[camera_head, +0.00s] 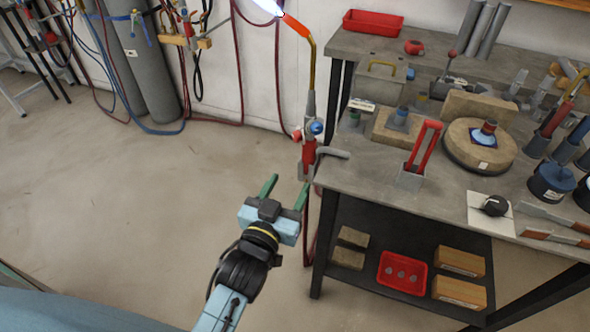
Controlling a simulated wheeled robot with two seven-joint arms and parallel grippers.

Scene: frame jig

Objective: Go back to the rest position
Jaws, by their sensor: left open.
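My left gripper (287,185) is in the lower middle of the head view, with its two green fingers spread apart and nothing between them. A torch (309,155) with a red handle, blue knob and brass neck stands upright just beyond the fingers, at the left edge of the workbench. Its tip glows orange, with a bright white-blue flame at the top of the picture. The right finger looks close to the torch's lower end; I cannot tell whether they touch. A grey hook-like piece (333,153) is beside the torch at the bench edge. My right gripper is not in view.
The workbench (440,205) fills the right side, carrying a red tray (373,22), a round block (480,150) and several tools. Its lower shelf holds a red bin (402,273) and boxes. Gas cylinders (150,70) and hoses stand at back left. The left floor is clear.

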